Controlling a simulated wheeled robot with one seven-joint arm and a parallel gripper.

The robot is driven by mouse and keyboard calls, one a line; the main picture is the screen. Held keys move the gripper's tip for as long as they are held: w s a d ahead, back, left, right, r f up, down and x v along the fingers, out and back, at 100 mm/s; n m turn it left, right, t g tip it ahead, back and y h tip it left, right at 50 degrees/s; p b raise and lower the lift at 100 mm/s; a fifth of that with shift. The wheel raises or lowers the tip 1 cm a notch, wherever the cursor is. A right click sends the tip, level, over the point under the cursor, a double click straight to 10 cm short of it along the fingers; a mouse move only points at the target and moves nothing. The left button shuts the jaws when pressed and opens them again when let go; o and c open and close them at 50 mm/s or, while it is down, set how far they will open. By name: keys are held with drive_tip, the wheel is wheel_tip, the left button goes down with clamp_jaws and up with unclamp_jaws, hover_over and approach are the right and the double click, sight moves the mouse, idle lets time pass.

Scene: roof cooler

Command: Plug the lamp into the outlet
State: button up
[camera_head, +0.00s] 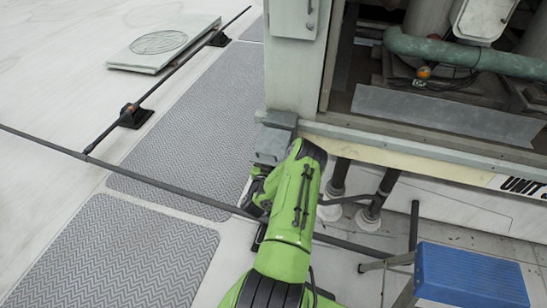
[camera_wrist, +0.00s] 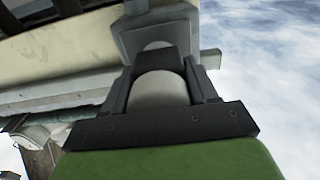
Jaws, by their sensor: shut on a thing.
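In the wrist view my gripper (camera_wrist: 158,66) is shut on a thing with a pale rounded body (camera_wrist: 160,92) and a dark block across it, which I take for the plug. A grey box (camera_wrist: 150,36), possibly the outlet, is right in front of the fingertips. The held thing overlaps it, so I cannot tell whether the plug is in it. In the head view a grey box (camera_head: 272,144) hangs at the cabinet's lower corner, just beyond my green arm. My gripper (camera_head: 262,180) is mostly hidden there. I cannot pick out the lamp for sure.
A dark rail (camera_head: 180,189) crosses the roof low down beside my arm. Dark pipes (camera_head: 372,205) stand under the cooler's edge to the right. A blue step stool (camera_head: 470,277) is at the lower right. Grey walkway mats (camera_head: 120,255) lie on the left.

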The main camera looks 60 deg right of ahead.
drive_tip(key=shift+d, duration=0.45)
idle(0.6)
drive_tip(key=o, duration=1.1)
drive_tip(key=shift+w, duration=0.1)
drive_tip(key=shift+c, duration=0.2)
